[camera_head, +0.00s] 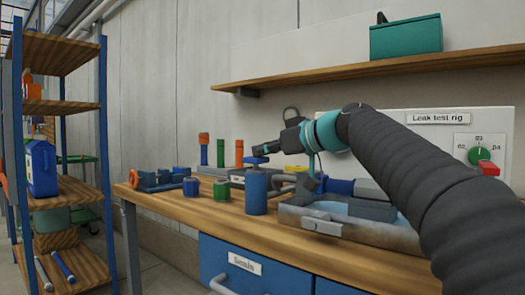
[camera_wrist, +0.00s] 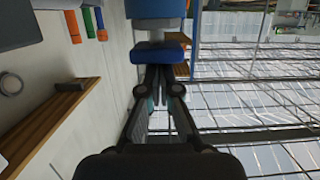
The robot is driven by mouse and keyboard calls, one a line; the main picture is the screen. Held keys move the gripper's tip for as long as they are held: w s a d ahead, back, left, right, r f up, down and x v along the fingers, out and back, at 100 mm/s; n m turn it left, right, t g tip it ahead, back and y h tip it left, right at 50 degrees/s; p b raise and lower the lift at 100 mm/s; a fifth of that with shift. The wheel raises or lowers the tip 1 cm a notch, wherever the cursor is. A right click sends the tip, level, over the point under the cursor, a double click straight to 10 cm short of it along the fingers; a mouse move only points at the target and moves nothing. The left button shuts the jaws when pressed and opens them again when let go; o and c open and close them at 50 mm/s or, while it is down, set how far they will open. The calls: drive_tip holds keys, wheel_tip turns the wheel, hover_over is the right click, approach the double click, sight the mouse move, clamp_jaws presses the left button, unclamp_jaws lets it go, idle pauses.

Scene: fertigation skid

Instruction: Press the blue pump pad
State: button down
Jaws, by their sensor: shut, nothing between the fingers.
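The blue pump pad (camera_head: 255,160) sits on top of a blue cylinder (camera_head: 256,192) near the front of the wooden bench. In the wrist view the pad (camera_wrist: 158,53) lies across the tips of my fingers, with a grey stem (camera_wrist: 156,36) between it and the cylinder (camera_wrist: 154,8). My gripper (camera_head: 259,149) is shut and empty, just above the pad in the head view. In the wrist view my gripper (camera_wrist: 160,72) points at the pad. I cannot tell whether the fingertips touch it.
A grey tray (camera_head: 350,228) stands right of the cylinder. Small blue (camera_head: 190,187) and green (camera_head: 223,190) pieces stand to its left. Taller green and orange cylinders stand behind. A leak test rig panel (camera_head: 400,125) is on the wall. A shelf rack (camera_head: 60,150) stands at far left.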

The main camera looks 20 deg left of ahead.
drive_tip(key=shift+f, duration=0.65)
wheel_tip(320, 180, up, 4)
drive_tip(key=p, duration=0.3)
drive_tip(key=shift+r, duration=0.15)
drive_tip(key=v, duration=1)
drive_tip(key=shift+r, duration=0.2)
drive_tip(key=r, duration=0.3)
drive_tip(key=shift+w+p, duration=0.2)
drive_tip(key=shift+p, duration=0.1)
